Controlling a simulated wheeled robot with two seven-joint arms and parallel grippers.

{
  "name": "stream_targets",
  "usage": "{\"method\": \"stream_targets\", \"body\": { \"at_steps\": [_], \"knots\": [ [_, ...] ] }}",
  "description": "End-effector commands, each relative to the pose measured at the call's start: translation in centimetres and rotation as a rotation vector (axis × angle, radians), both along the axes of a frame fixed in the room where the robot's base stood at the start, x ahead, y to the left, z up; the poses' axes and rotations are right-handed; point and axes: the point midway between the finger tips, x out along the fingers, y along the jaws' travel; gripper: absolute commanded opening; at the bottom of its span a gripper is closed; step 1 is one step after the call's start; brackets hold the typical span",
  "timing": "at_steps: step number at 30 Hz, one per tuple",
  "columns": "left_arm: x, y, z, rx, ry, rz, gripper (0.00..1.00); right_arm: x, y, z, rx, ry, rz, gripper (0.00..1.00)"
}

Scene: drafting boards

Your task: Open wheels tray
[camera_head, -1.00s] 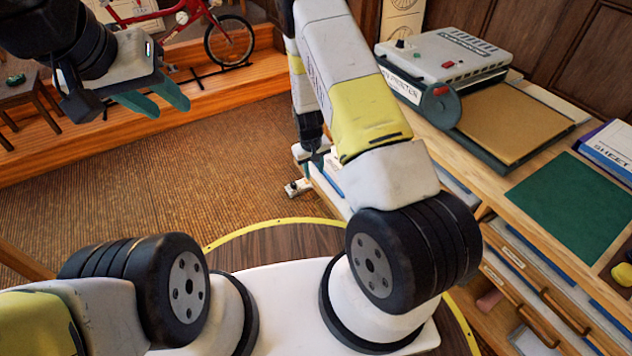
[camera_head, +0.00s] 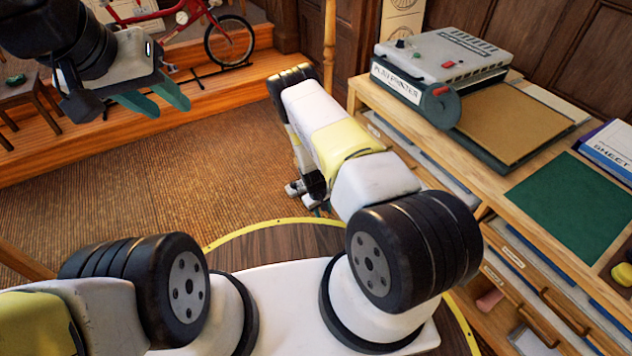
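A wooden cabinet (camera_head: 470,205) with several labelled drawers stands on the right. The labels are too small to read, so I cannot tell which drawer is the wheels tray. Lower fronts with long wooden handles (camera_head: 540,290) show at the lower right, with a pink item and a pale item in openings beside them. My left gripper (camera_head: 168,108) is at the upper left, its teal fingers apart and empty, far from the cabinet. My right gripper (camera_head: 318,205) hangs low, left of the cabinet, mostly hidden behind my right arm; its fingers cannot be made out.
A plan printer (camera_head: 445,55), a brown board (camera_head: 515,120), a green mat (camera_head: 572,210) and a sheet box (camera_head: 612,150) lie on the cabinet top. A red bicycle (camera_head: 228,42) stands on a wooden platform at the back left. The carpet (camera_head: 200,165) between is clear.

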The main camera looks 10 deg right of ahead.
Motion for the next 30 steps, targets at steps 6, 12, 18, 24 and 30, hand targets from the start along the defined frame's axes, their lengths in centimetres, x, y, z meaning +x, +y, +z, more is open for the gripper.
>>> {"method": "stream_targets", "body": {
  "at_steps": [6,12,18,24,30],
  "knots": [
    [0.00,0.00,0.00,0.000,0.000,0.000,0.36,0.03,-0.05,-0.40,0.000,0.000,0.000,0.33],
    [0.00,0.00,0.00,0.000,0.000,0.000,0.36,0.03,-0.04,-0.37,0.000,0.000,0.000,0.13],
    [0.00,0.00,0.00,0.000,0.000,0.000,0.36,0.03,-0.05,-0.36,0.000,0.000,0.000,0.00],
    [0.00,0.00,0.00,0.000,0.000,0.000,0.36,0.03,-0.05,-0.35,0.000,0.000,0.000,0.00],
    [0.00,0.00,0.00,0.000,0.000,0.000,0.36,0.03,-0.05,-0.34,0.000,0.000,0.000,0.00]
  ]
}}
